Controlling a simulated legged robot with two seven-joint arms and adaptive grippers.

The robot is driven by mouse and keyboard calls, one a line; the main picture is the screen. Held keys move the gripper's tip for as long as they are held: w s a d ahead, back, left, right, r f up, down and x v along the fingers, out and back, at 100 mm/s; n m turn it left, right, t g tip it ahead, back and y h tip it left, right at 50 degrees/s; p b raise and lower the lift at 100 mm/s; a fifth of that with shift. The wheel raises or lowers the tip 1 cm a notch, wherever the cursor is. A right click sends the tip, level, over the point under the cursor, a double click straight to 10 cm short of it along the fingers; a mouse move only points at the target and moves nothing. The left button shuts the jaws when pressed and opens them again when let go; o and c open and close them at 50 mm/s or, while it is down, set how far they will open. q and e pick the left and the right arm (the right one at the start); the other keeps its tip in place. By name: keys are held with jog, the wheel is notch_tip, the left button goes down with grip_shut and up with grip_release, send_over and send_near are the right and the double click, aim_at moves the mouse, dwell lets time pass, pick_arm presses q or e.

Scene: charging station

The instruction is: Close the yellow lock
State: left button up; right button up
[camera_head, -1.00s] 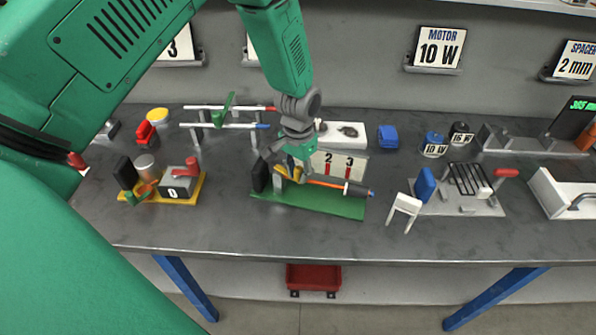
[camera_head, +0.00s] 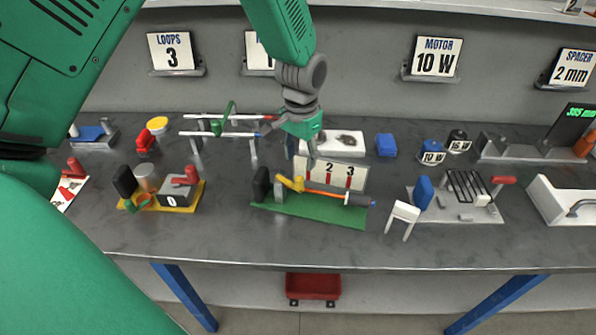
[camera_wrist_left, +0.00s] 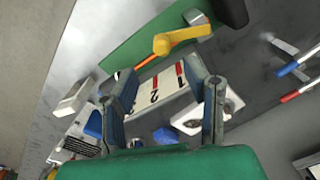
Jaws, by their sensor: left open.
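The yellow lock (camera_head: 291,183) is a small yellow lever on the green-based fixture (camera_head: 318,211), at the left end of an orange and dark rod. It also shows in the wrist view (camera_wrist_left: 184,39), lying sideways beyond the fingertips. In the wrist view the left gripper's fingers (camera_wrist_left: 164,78) are spread with nothing held, apart from the lock. My right gripper does not show.
The numbered plate (camera_head: 353,177) stands behind the rod. A yellow-based fixture (camera_head: 190,202) stands to the left, and a grey-based one with a white lever (camera_head: 404,212) to the right. Horizontal rods (camera_head: 222,134) stand behind on the left. The table front is clear.

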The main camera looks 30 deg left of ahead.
pick_arm(q)
jog(key=r, duration=0.2)
jog(key=d+r, duration=0.1)
jog(key=shift+r, duration=0.4)
jog(key=shift+a+f, duration=0.1)
jog(key=shift+a, duration=0.35)
jog(key=shift+c, duration=0.5)
jog(key=shift+w+a+f, duration=0.1)
jog(key=shift+a+f, duration=0.05)
jog(key=c, duration=0.7)
jog(key=w+a+n+b, duration=0.1)
jog(key=n+b, duration=0.1)
jog(key=w+a+f+n+g+h+b, duration=0.1)
jog(key=w+n+b, duration=0.1)
jog(key=b, duration=0.1)
jog(key=w+a+f+n+g+b, duration=0.1)
jog(key=n+b, duration=0.2)
jog(key=shift+w, duration=0.2)
grip_shut()
jog(key=shift+n+h, duration=0.3)
jog(key=shift+n, duration=0.1)
jog(key=shift+s+x, duration=0.1)
jog(key=shift+x, duration=2.2)
jog(key=shift+s+x, duration=0.15)
jog(key=shift+x, duration=2.2)
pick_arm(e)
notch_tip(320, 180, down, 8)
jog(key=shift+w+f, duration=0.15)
